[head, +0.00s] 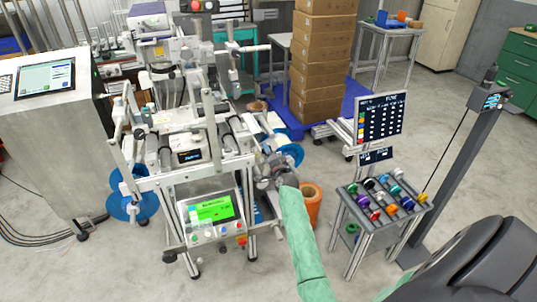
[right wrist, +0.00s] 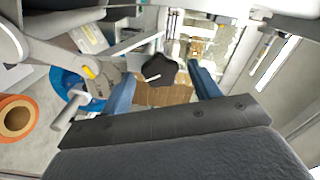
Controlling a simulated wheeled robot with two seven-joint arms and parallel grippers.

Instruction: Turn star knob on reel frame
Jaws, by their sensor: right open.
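The black star knob (right wrist: 157,72) shows in the right wrist view, with a white mark on its face. It lies between the two blue fingers of my right gripper (right wrist: 162,76), which are open with a gap on each side of the knob. I cannot tell how deep the knob sits between them. In the head view my right gripper (head: 272,168) is at the right side of the white reel frame (head: 150,184), at the end of the green-sleeved arm. The knob is hidden or too small to make out there. My left gripper is not in view.
A blue reel (head: 292,155) sits just beyond the gripper, and another (head: 131,206) on the frame's left. An orange roll (head: 311,203) stands on the floor at right. A cart (head: 365,226) with several coloured spools stands further right, with open floor around it.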

